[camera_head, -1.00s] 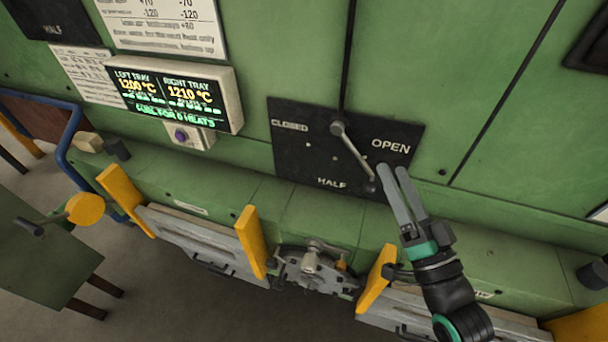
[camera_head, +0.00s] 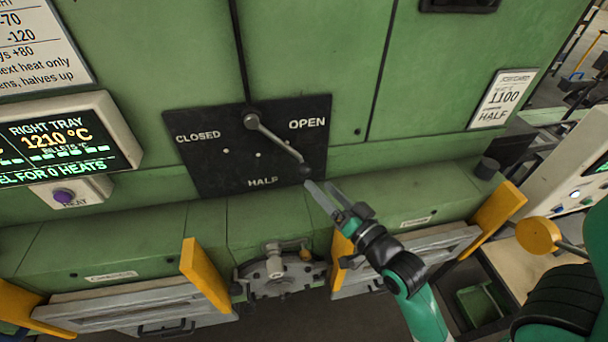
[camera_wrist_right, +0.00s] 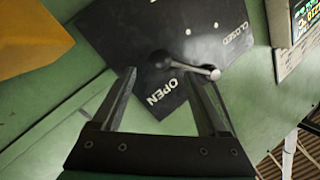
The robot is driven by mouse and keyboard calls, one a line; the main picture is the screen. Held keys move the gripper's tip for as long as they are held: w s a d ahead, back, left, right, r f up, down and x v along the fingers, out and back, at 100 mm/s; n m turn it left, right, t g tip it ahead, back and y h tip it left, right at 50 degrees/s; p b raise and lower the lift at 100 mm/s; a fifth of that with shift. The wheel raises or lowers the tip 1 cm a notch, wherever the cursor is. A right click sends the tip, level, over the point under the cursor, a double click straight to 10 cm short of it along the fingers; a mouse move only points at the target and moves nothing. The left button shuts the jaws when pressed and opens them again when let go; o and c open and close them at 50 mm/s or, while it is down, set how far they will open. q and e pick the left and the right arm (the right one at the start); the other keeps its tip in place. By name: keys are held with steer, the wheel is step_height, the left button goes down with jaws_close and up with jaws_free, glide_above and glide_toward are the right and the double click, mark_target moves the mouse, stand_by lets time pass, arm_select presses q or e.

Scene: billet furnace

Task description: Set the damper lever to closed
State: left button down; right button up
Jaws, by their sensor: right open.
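The damper lever (camera_head: 278,143) is a grey rod on a black plate (camera_head: 215,165) marked CLOSED at left, HALF at bottom and OPEN at right. It slants down-right from its light pivot, and its dark knob (camera_head: 306,170) lies on the OPEN side, between OPEN and HALF. My right gripper (camera_head: 318,184) is open, its fingertips just below and right of the knob. In the right wrist view the dark knob (camera_wrist_right: 160,60) appears between the spread fingers (camera_wrist_right: 160,78), with the pivot to its right. Whether the fingers surround it in depth is unclear. My left gripper is not in view.
A display box (camera_head: 65,140) hangs left of the plate. Below are a ledge, a central latch mechanism (camera_head: 275,270) and yellow brackets (camera_head: 205,275). A posted card (camera_head: 503,98) and a control console (camera_head: 570,170) are at right.

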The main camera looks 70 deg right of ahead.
mark_target(309, 174)
steer(key=x, duration=0.8)
steer(key=shift+a+p, duration=0.1)
steer(key=shift+p, duration=0.3)
jaws_close()
stand_by(0.7)
